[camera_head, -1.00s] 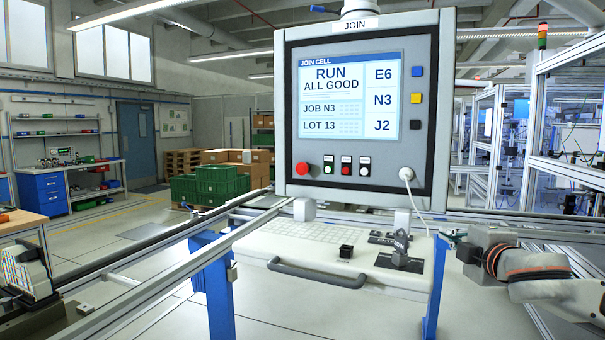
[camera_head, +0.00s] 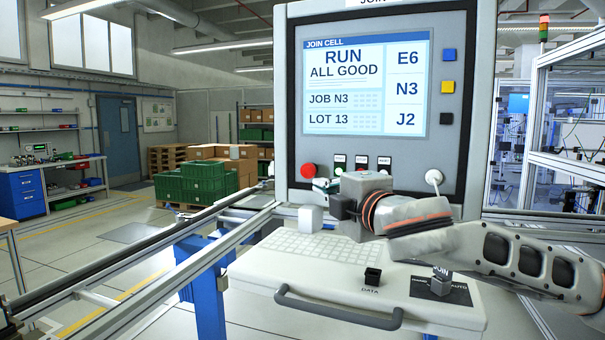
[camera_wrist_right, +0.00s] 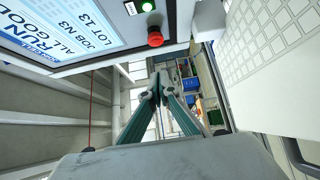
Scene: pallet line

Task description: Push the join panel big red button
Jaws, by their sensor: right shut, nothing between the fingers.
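The join panel (camera_head: 465,200) faces me with its lit screen (camera_head: 365,85) reading "RUN ALL GOOD". The big red button (camera_head: 308,170) is at the panel's lower left; in the right wrist view the red button (camera_wrist_right: 155,39) is near the top middle. My right gripper (camera_head: 322,186) is shut and empty, its greenish fingertips just below and right of the button in the head view. In the right wrist view the closed fingertips (camera_wrist_right: 158,88) point ahead, below the button in the picture. Whether they touch anything is not clear. My left gripper is out of view.
Several small buttons (camera_head: 361,162) sit right of the red one, partly behind my right gripper. A keyboard shelf (camera_head: 250,268) with a front handle (camera_head: 338,316), a DATA button (camera_head: 372,277) and a JOIN switch (camera_head: 440,285) juts out below. Metal rails (camera_head: 190,240) run at the left.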

